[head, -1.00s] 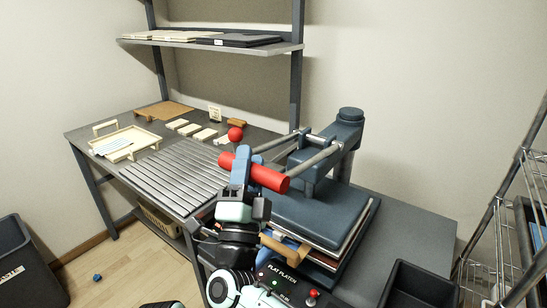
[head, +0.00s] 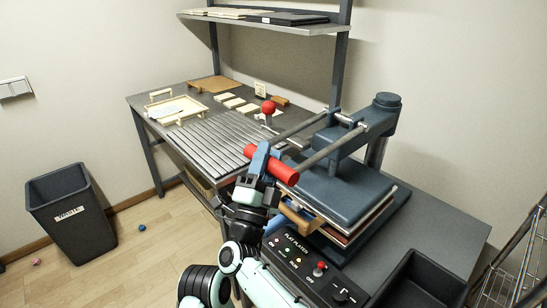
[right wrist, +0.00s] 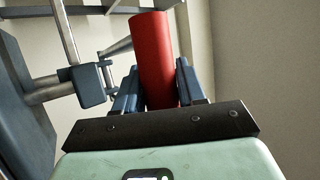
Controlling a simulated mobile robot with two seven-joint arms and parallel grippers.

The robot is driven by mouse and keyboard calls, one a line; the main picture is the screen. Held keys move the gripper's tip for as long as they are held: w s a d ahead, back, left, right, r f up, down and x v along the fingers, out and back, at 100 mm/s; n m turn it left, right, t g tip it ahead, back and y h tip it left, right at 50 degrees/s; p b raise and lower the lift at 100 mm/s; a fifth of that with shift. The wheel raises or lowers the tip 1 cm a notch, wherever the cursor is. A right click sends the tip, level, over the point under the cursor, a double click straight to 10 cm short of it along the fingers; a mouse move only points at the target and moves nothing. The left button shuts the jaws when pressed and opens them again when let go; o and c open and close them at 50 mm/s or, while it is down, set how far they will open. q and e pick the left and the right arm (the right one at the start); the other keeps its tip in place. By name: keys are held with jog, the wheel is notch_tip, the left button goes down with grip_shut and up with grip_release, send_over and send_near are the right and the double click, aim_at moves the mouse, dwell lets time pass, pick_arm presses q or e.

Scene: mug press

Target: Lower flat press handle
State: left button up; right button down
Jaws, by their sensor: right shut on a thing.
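The flat press (head: 345,190) stands on the right part of the bench, with a dark blue upper plate over a lower platen. Its red handle grip (head: 271,164) sits at the front end of the steel arms and also shows upright in the right wrist view (right wrist: 152,60). My right gripper (head: 262,160) is shut on the red handle, with a blue finger on either side of it in the right wrist view (right wrist: 153,88). A gap between the upper plate and the platen below is hard to judge. My left gripper is not in view.
A black bin (head: 425,285) is at the right. A slatted metal surface (head: 215,138), a cream tray (head: 176,110) and a red ball knob (head: 268,107) are left of the press. A trash bin (head: 70,210) stands on the floor.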

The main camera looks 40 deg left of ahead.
jog(key=shift+s+a+r, duration=0.15)
jog(key=shift+s+r, duration=0.15)
jog(key=shift+r, duration=0.05)
jog(key=c, duration=0.8)
grip_release()
jog(key=shift+o, duration=0.2)
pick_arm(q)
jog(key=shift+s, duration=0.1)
pick_arm(e)
jog(key=shift+f, duration=0.2)
